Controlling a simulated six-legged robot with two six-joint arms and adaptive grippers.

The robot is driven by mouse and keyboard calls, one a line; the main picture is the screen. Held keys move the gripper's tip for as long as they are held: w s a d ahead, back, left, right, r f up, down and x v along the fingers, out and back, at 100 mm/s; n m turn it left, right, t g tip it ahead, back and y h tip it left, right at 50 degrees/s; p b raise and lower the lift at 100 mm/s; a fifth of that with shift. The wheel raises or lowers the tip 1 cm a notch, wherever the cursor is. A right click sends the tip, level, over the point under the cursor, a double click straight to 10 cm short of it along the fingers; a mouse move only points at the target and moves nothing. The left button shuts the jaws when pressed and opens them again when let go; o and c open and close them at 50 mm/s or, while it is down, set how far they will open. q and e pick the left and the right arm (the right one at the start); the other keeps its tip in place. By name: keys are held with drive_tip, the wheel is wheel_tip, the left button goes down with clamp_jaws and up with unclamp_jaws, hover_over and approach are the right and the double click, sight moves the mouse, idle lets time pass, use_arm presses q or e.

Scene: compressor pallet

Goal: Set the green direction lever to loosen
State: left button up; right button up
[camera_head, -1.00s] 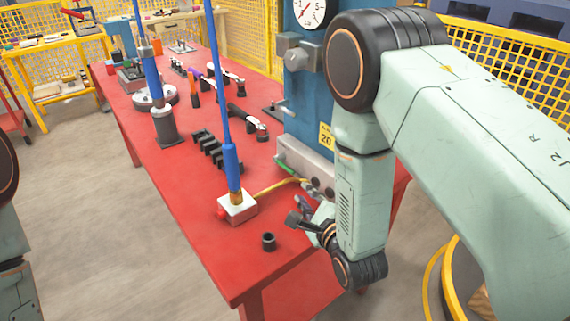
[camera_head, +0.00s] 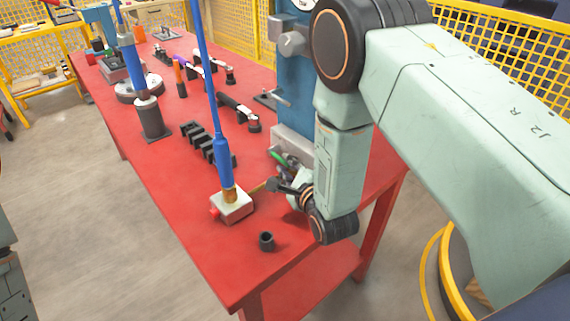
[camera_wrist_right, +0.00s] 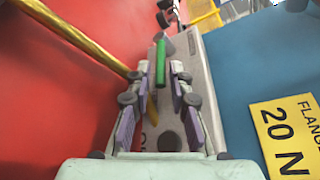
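The green lever (camera_head: 277,156) stands out from a grey box (camera_head: 290,138) at the foot of the blue column. In the right wrist view the lever (camera_wrist_right: 160,62) lies between the fingertips of my right gripper (camera_wrist_right: 157,84), with a gap visible on both sides. The gripper is open and holds nothing. In the head view my right gripper (camera_head: 287,174) is low in front of the box, partly hiding it. The lever's base and any direction markings cannot be made out. My left gripper is out of view.
A white block with a blue rod (camera_head: 233,204) and a small black cup (camera_head: 266,241) stand on the red table (camera_head: 200,236). The blue column (camera_wrist_right: 245,70) borders the right side.

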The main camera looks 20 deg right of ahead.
drive_tip(key=shift+w+a+f, duration=0.15)
drive_tip(key=shift+w, duration=0.55)
drive_tip(key=shift+c, duration=0.4)
clamp_jaws()
